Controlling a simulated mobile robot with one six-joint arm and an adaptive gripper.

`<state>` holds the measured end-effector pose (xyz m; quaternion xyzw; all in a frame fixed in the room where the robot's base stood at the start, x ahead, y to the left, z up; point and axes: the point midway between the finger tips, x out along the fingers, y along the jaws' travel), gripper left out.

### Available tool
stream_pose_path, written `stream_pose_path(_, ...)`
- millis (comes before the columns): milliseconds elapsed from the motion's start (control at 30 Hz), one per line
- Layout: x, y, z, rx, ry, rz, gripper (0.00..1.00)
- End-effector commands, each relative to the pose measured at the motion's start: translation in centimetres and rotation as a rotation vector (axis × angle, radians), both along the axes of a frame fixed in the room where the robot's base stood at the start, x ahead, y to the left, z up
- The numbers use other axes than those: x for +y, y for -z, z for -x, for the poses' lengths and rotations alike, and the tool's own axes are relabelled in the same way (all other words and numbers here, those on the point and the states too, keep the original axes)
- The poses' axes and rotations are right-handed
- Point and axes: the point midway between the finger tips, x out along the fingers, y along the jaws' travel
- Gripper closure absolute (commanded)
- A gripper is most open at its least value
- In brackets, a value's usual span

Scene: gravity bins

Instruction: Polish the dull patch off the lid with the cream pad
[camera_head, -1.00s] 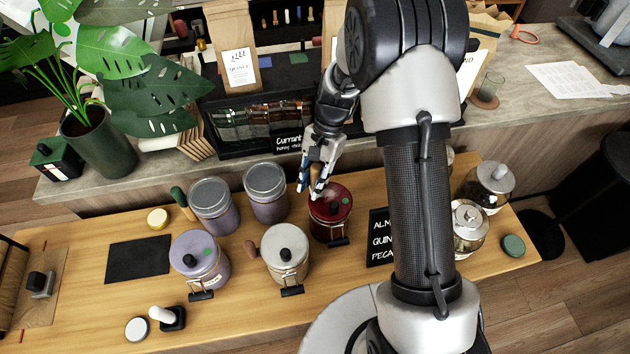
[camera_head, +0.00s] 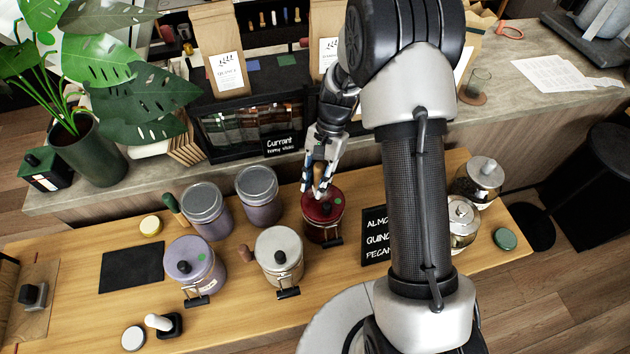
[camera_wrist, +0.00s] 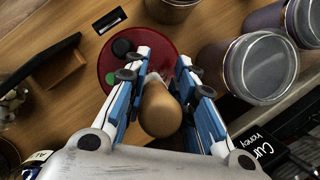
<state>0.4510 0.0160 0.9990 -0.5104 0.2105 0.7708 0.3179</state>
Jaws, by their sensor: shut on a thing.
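A red jar (camera_head: 322,232) stands in the middle of the wooden counter, with a dark red lid (camera_head: 337,199), a black knob and a green dot. My gripper (camera_head: 319,187) is over the back of this lid, shut on a tan wooden handle (camera_head: 318,174). In the wrist view the handle (camera_wrist: 160,108) sits between the blue and white fingers, above the lid (camera_wrist: 108,70). A pale, hazy patch (camera_wrist: 183,66) shows on the lid beside the fingertips.
A lilac-lidded jar (camera_head: 190,258) and a cream-lidded jar (camera_head: 279,247) stand left of the red jar. Two grey-lidded jars (camera_head: 202,203) stand behind them. A black sign (camera_head: 375,236) stands close on the right. A dark mat (camera_head: 131,266) lies bare at the left.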

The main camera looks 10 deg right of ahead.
Motion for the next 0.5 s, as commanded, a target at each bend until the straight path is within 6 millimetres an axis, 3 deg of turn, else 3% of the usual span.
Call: stream_pose_path(500,-2.8,0.1,0.0,0.0,0.0,0.0,1.0)
